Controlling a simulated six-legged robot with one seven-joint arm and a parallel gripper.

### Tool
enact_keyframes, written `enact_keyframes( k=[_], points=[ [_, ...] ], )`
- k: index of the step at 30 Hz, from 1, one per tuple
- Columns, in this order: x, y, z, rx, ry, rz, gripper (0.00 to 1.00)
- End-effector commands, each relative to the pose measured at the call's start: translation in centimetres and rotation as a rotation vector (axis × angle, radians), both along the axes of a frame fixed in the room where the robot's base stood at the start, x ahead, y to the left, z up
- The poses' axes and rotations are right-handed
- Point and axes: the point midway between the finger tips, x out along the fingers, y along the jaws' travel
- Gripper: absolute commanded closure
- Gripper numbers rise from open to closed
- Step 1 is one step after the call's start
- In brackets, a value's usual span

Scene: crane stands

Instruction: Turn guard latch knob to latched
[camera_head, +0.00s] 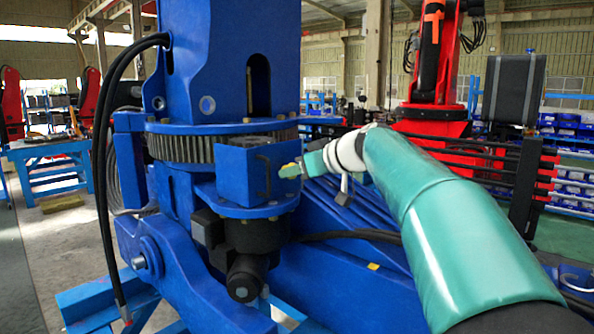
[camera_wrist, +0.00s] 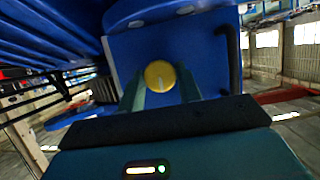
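The round yellow guard latch knob (camera_wrist: 160,75) sits on the flat face of a blue guard box (camera_wrist: 205,45) in the wrist view. A short pale mark shows on the knob's face, roughly upright in that picture. My gripper (camera_wrist: 161,84) has its two green fingers apart, one on each side of the knob. I cannot tell whether they touch it. In the head view my gripper (camera_head: 299,168) reaches from the right to the blue guard box (camera_head: 236,172), at its right-hand face. The knob is small and partly hidden there by the fingers.
A dark handle (camera_wrist: 231,58) stands beside the knob on the box. A toothed ring (camera_head: 185,147) and a dark motor (camera_head: 246,272) sit close to the box. Black cables (camera_head: 103,170) hang at left. A red robot arm (camera_head: 432,80) stands behind.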

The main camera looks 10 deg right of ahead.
Motion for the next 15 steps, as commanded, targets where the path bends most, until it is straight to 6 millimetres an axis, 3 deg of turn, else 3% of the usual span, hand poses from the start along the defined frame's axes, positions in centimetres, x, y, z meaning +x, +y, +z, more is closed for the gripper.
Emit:
enact_keyframes(
  k=[15],
  points=[
    [0.11, -0.18, -0.01, 0.118, 0.086, -0.001, 0.89]
  ],
)
